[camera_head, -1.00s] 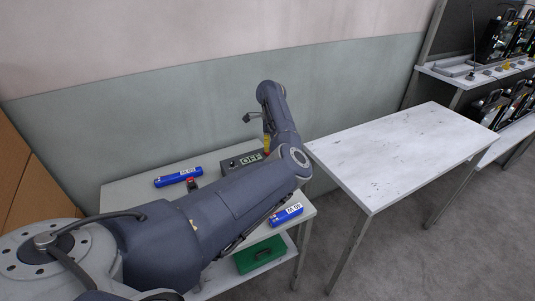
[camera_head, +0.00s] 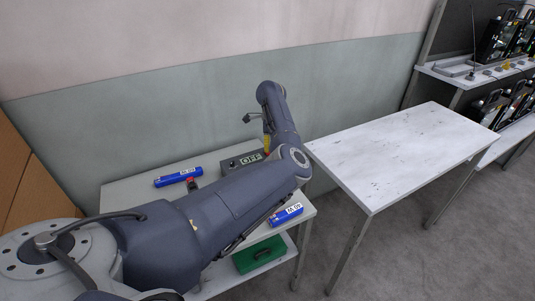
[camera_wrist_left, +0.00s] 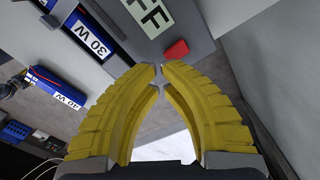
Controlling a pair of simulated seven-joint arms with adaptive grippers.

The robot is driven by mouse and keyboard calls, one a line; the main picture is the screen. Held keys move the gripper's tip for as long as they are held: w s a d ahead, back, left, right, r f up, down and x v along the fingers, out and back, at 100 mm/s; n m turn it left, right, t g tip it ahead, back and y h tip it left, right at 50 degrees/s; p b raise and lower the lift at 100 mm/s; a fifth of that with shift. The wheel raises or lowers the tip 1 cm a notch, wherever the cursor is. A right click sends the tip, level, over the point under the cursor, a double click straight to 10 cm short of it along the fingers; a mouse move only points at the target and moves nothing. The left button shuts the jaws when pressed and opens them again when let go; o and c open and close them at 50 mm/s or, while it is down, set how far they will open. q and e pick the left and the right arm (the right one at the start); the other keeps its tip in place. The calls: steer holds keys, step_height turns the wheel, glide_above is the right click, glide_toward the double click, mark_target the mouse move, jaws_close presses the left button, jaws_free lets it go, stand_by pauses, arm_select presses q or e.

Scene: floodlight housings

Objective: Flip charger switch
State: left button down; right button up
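The charger is a dark grey box (camera_head: 234,163) with an "OFF" label, at the back of the small table, partly behind my left arm. In the left wrist view the charger (camera_wrist_left: 190,20) fills the top, with part of its label and a red switch (camera_wrist_left: 176,50). My left gripper (camera_wrist_left: 160,72) has yellow fingers whose tips nearly meet, with nothing seen between them. The tips appear just below the red switch in the picture; I cannot tell whether they touch it. In the head view only a bit of yellow of the left gripper (camera_head: 266,144) shows. My right gripper is not in view.
A green case (camera_head: 259,254) sits on the lower shelf. An empty white table (camera_head: 400,150) stands to the right.

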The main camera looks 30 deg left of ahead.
arm_select(q)
steer(key=shift+f, duration=1.95)
steer(key=shift+r, duration=3.55)
